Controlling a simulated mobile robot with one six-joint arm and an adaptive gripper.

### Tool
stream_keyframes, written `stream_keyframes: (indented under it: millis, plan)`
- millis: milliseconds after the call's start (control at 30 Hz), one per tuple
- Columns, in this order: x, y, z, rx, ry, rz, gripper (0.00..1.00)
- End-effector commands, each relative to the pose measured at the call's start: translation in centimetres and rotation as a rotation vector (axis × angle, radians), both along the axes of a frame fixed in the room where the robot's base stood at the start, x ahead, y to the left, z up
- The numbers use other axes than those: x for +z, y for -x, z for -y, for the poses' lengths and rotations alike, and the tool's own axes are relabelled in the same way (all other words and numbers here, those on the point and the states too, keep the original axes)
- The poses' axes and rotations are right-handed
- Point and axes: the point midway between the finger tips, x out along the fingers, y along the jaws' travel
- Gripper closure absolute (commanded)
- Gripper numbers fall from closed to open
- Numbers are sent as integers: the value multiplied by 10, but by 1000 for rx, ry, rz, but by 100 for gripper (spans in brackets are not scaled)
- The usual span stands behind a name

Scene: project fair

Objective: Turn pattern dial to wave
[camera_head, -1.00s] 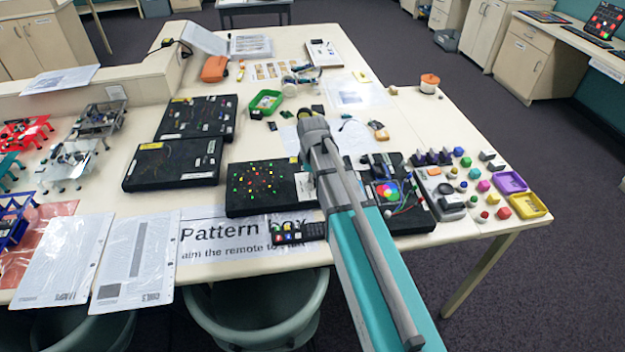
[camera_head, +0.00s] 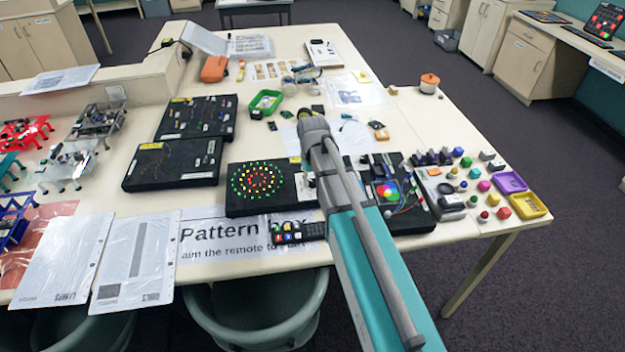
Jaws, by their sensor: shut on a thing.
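The pattern box (camera_head: 240,204) is a flat black box on the table, left of my arm. Its lights (camera_head: 258,181) show concentric rings of red, yellow and green. My grey and teal arm reaches over the right end of this box, where a grey patch (camera_head: 304,187) shows beside the arm. The pattern dial is hidden, probably behind my arm. My gripper's fingers are hidden by the arm too, so I cannot see their contact with the dial. A sheet reading "Pattern box" (camera_head: 245,240) lies in front, with a dark remote (camera_head: 298,233) on it.
Two black boxes (camera_head: 172,167) lie behind on the left. A black board with a colour wheel (camera_head: 410,219), several coloured knobs and a yellow tray (camera_head: 528,206) lie right of my arm. A green tray (camera_head: 265,103) stands behind. Green chairs (camera_head: 255,315) stand at the front edge.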

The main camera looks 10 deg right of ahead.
Motion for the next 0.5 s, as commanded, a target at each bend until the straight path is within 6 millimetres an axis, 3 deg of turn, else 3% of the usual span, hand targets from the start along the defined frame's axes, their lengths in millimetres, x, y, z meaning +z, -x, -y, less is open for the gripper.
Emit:
stream_keyframes:
  millis: [500]
  plan:
    - [0, 1, 0, -441, 0, -1, 100]
